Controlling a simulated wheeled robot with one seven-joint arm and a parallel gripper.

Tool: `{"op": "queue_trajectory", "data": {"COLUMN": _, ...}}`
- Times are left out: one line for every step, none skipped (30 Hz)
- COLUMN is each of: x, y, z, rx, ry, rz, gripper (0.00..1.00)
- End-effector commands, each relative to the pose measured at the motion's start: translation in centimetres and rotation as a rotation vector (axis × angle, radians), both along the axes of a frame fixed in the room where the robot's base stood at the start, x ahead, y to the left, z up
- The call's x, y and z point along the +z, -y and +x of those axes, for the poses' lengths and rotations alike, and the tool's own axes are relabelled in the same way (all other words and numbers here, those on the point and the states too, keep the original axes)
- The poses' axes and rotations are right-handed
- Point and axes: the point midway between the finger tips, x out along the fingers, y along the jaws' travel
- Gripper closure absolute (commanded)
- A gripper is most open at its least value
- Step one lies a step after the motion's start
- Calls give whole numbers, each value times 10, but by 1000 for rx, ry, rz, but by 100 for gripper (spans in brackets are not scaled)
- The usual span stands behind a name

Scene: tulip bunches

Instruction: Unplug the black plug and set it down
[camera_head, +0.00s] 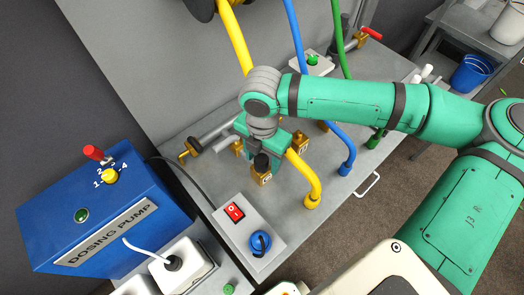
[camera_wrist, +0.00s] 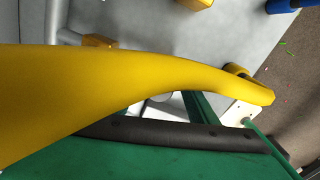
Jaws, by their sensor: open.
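A dark round plug (camera_head: 173,263) with a white cord sits in a white socket at the lower left of the head view, beside the blue dosing pump; whether it is black is hard to tell at this size. My gripper (camera_head: 257,152) is open over the grey bench, up and right of that socket and well apart from it. It is close to a brass fitting (camera_head: 261,177) with a black top; I cannot tell whether they touch. Its fingertips are partly hidden. The wrist view shows no plug.
A yellow hose (camera_head: 304,175) runs beside my gripper and crosses the wrist view (camera_wrist: 130,90) very close. Blue (camera_head: 335,135) and green hoses stand to the right. The dosing pump (camera_head: 95,215) stands left.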

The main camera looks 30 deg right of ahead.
Motion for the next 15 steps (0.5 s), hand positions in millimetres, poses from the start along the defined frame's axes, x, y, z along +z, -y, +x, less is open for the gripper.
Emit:
{"op": "queue_trajectory", "data": {"x": -2, "y": 0, "z": 0, "rx": 0, "ry": 0, "rz": 0, "gripper": 46}}
{"op": "queue_trajectory", "data": {"x": -3, "y": 0, "z": 0, "rx": 0, "ry": 1, "rz": 0, "gripper": 46}}
{"op": "queue_trajectory", "data": {"x": -3, "y": 0, "z": 0, "rx": 0, "ry": 1, "rz": 0, "gripper": 46}}
{"op": "queue_trajectory", "data": {"x": -3, "y": 0, "z": 0, "rx": 0, "ry": 1, "rz": 0, "gripper": 46}}
{"op": "queue_trajectory", "data": {"x": -4, "y": 0, "z": 0, "rx": 0, "ry": 1, "rz": 0, "gripper": 46}}
{"op": "queue_trajectory", "data": {"x": -4, "y": -1, "z": 0, "rx": 1, "ry": 1, "rz": 0, "gripper": 46}}
{"op": "queue_trajectory", "data": {"x": -4, "y": -1, "z": 1, "rx": 1, "ry": 1, "rz": 0, "gripper": 46}}
{"op": "queue_trajectory", "data": {"x": -3, "y": -1, "z": 0, "rx": 2, "ry": 1, "rz": 0, "gripper": 46}}
{"op": "queue_trajectory", "data": {"x": -3, "y": -1, "z": 0, "rx": 2, "ry": 1, "rz": 0, "gripper": 46}}
{"op": "queue_trajectory", "data": {"x": -3, "y": -1, "z": 0, "rx": 2, "ry": 1, "rz": 0, "gripper": 46}}
{"op": "queue_trajectory", "data": {"x": -3, "y": -1, "z": 0, "rx": 2, "ry": 1, "rz": 0, "gripper": 51}}
{"op": "queue_trajectory", "data": {"x": -3, "y": -1, "z": 0, "rx": 2, "ry": 1, "rz": 0, "gripper": 61}}
{"op": "queue_trajectory", "data": {"x": -3, "y": -1, "z": 1, "rx": 2, "ry": 1, "rz": 0, "gripper": 68}}
{"op": "queue_trajectory", "data": {"x": -3, "y": -1, "z": 0, "rx": 2, "ry": 1, "rz": 0, "gripper": 75}}
{"op": "queue_trajectory", "data": {"x": -3, "y": -1, "z": 0, "rx": 2, "ry": 1, "rz": 0, "gripper": 85}}
